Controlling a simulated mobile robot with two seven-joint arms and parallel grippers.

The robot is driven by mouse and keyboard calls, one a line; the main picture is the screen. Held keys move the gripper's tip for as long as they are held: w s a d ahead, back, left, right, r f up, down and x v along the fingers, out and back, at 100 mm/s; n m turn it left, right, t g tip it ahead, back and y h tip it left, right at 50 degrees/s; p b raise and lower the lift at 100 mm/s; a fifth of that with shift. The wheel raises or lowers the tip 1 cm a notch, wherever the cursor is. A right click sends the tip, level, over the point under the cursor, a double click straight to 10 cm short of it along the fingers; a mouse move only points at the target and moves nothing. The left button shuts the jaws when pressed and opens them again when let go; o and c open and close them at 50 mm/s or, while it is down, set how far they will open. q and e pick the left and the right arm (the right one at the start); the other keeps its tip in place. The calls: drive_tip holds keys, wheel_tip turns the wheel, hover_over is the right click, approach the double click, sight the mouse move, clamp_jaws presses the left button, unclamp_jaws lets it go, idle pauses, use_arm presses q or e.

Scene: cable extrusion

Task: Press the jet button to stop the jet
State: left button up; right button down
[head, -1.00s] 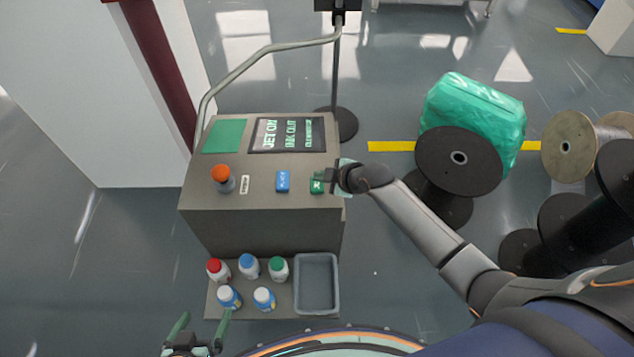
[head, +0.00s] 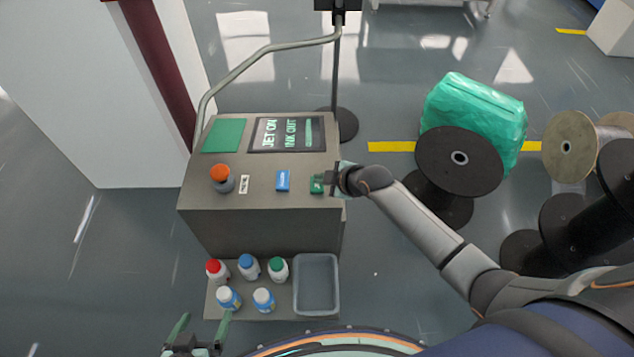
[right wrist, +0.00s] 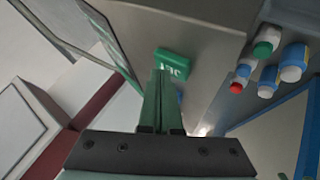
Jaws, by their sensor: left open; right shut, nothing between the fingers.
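The grey console (head: 255,222) has a green button (head: 316,187) near its right edge, with white lettering that looks like "JET" in the right wrist view (right wrist: 172,62). A blue button (head: 283,180) is to its left. The tilted screen (head: 287,133) reads "JET ON" and "INK OUT". My right gripper (head: 327,183) is shut and empty at the green button's right side. In the right wrist view its fingertips (right wrist: 158,75) overlap the button's lower edge; I cannot tell whether they touch. My left gripper (head: 196,335) is open at the bottom, away from the console.
An orange-topped knob (head: 222,177) stands on the console's left. Several bottles (head: 248,267) and an empty grey tray (head: 316,284) sit on a low shelf in front. Black cable spools (head: 458,160) and a green wrapped bundle (head: 490,112) stand on the right.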

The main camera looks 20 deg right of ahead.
sight(321, 186)
drive_tip(key=shift+f, duration=0.3)
drive_tip(key=shift+r, duration=0.1)
idle(0.3)
drive_tip(key=shift+r+p, duration=0.75)
drive_tip(key=shift+r, duration=0.05)
wheel_tip(321, 186, up, 5)
drive_tip(key=p, duration=0.5)
drive_tip(key=shift+r, duration=0.1)
idle(0.5)
